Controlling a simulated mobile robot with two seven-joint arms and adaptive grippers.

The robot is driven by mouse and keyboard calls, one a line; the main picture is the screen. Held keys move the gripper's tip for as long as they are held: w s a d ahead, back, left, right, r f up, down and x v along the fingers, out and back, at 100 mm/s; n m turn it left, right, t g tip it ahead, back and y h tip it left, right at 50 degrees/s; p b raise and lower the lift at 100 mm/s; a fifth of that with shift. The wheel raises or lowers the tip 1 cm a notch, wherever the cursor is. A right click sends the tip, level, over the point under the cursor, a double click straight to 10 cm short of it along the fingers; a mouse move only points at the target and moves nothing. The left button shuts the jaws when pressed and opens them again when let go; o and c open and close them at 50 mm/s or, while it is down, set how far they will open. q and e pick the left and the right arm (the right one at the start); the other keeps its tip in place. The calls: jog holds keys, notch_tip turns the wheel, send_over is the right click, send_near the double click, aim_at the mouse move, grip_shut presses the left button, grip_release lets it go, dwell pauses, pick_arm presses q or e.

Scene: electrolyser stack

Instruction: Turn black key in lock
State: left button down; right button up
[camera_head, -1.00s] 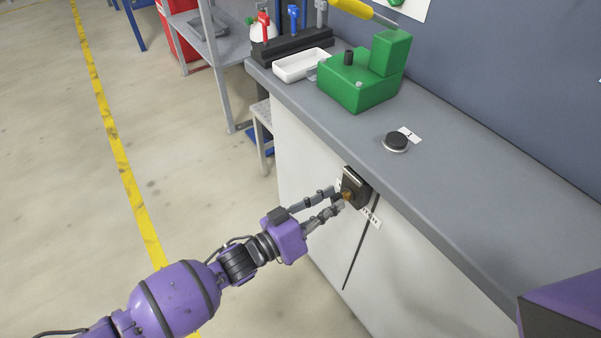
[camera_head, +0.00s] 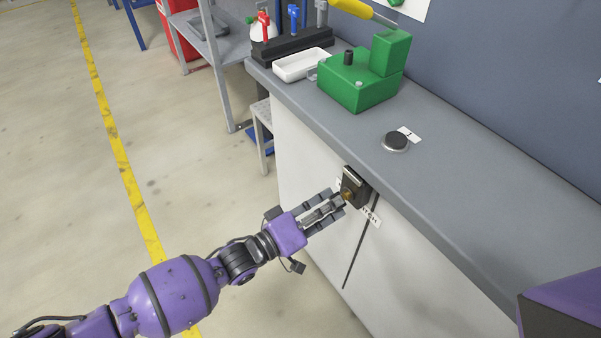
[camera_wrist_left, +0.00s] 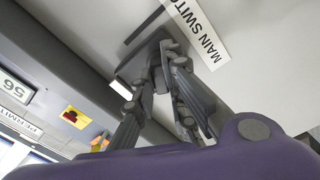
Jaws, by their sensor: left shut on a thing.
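In the left wrist view the fingers (camera_wrist_left: 162,75) close together in front of the dark lock box (camera_wrist_left: 130,68). That view is tilted, and the key cannot be told apart from the fingertips. My right gripper is not in view.
A "MAIN SWITCH" label (camera_wrist_left: 196,30) is beside the lock. On the grey worktop (camera_head: 440,190) stand a green block fixture (camera_head: 358,88), a white tray (camera_head: 302,65) and a round black button (camera_head: 396,141). The floor left of the cabinet is clear.

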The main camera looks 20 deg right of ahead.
pick_arm(q)
jog(key=shift+n, duration=0.7)
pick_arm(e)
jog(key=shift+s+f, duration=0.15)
pick_arm(q)
jog(key=shift+n+b, duration=0.55)
jog(key=shift+n, duration=1.15)
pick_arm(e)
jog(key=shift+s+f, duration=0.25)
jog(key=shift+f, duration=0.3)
pick_arm(q)
jog(key=shift+n, duration=0.3)
jog(key=c, duration=1.7)
grip_release()
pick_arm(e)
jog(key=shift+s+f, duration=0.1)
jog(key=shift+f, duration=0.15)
pick_arm(q)
jog(key=v, duration=1.2)
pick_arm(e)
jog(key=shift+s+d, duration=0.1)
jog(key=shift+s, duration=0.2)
